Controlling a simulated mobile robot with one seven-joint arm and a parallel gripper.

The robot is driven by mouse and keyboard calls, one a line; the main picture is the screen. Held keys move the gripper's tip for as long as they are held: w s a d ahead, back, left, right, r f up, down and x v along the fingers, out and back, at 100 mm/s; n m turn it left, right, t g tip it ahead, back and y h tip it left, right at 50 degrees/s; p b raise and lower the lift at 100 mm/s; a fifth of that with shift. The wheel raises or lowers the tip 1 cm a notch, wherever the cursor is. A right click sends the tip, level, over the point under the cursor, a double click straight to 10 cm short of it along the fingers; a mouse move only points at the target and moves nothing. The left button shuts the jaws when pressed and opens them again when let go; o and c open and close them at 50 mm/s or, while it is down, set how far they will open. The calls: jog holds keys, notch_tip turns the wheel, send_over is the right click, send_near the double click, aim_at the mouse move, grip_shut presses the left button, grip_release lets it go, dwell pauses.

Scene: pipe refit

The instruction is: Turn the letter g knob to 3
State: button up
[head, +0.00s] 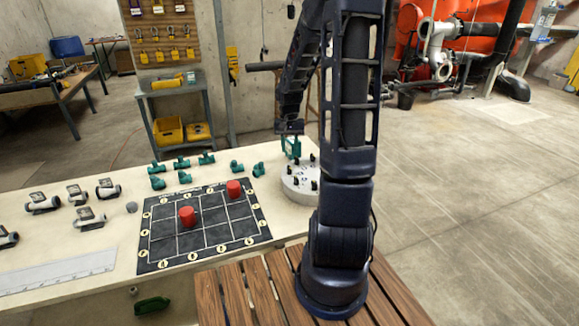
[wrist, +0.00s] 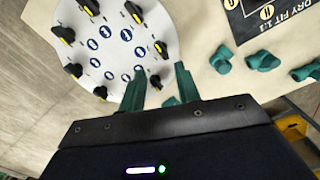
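A white round board (head: 299,193) stands at the right end of the table. It also shows in the wrist view (wrist: 112,58), with a ring of black knobs carrying yellow marks and small blue round labels. The letters on the labels are too small to read, so I cannot tell which knob is g. My gripper (head: 291,148) is above the board's far edge, pointing down. In the wrist view its two teal fingers (wrist: 158,80) are apart, with one black knob (wrist: 155,82) showing between them. I cannot tell whether they touch it.
Several teal pipe fittings (head: 182,163) lie left of the board. A black grid mat (head: 160,246) with two red cylinders (head: 187,216) is nearer. White-grey fittings (head: 88,217) and a ruler (head: 60,272) lie at left. Neighbouring knobs (wrist: 160,50) stand close to my fingers.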

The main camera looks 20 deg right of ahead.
aim_at(290, 167)
jog(key=n, duration=0.2)
jog(key=r+n, duration=0.1)
jog(key=n, duration=0.1)
jog(key=shift+w, duration=0.1)
jog(key=shift+f, duration=5.35)
jog(key=shift+c, duration=0.4)
grip_shut()
